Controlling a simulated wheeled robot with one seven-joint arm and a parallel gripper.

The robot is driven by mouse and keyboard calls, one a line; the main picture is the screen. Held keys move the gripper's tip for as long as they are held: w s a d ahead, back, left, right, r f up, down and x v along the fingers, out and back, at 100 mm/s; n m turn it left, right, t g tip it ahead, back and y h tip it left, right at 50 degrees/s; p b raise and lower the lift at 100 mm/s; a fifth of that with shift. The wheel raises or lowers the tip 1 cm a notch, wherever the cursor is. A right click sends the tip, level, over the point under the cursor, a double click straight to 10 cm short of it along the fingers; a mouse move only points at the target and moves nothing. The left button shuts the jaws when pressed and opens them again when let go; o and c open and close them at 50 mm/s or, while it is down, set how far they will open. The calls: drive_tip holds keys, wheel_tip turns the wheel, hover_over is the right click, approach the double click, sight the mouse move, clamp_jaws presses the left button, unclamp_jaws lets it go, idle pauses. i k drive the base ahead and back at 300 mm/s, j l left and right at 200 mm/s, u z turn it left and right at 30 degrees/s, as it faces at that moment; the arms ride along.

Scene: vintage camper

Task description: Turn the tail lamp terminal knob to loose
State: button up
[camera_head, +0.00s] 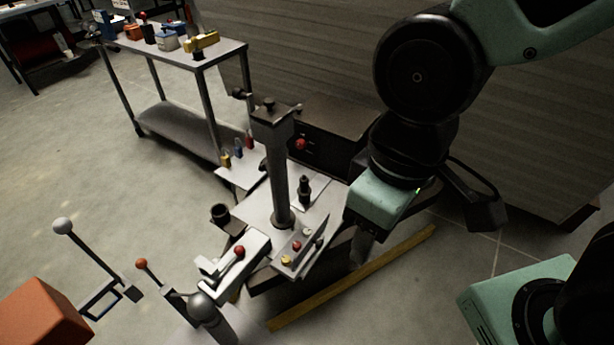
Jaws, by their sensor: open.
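I cannot tell for sure which part is the tail lamp terminal knob. A small light panel (300,250) on the white plate bears yellow, red and pale knobs. A red knob (301,144) sits on the dark box behind the post, and another red knob (239,251) sits on the white coupling arm at the front. My gripper (361,246) hangs at the right of the plate, pointing down, apart from these knobs. It is open; its fingers are dark and partly hidden under the teal body. Nothing shows between them.
A dark upright post (279,185) stands on the white plate (258,208). A black fitting (305,190) stands right of it. A yellow strip (355,277) lies on the floor. A workbench (180,58) with coloured parts is at the back left. An orange block (40,312) is front left.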

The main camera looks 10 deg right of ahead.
sight(307, 232)
drive_tip(key=i+l+u, duration=0.25)
drive_tip(key=l, duration=0.15)
drive_tip(key=l+u, duration=0.3)
drive_tip(key=i+l+u, duration=0.35)
drive_tip(key=l, duration=0.25)
drive_tip(key=i+l+u, duration=0.2)
drive_tip(key=l, duration=0.15)
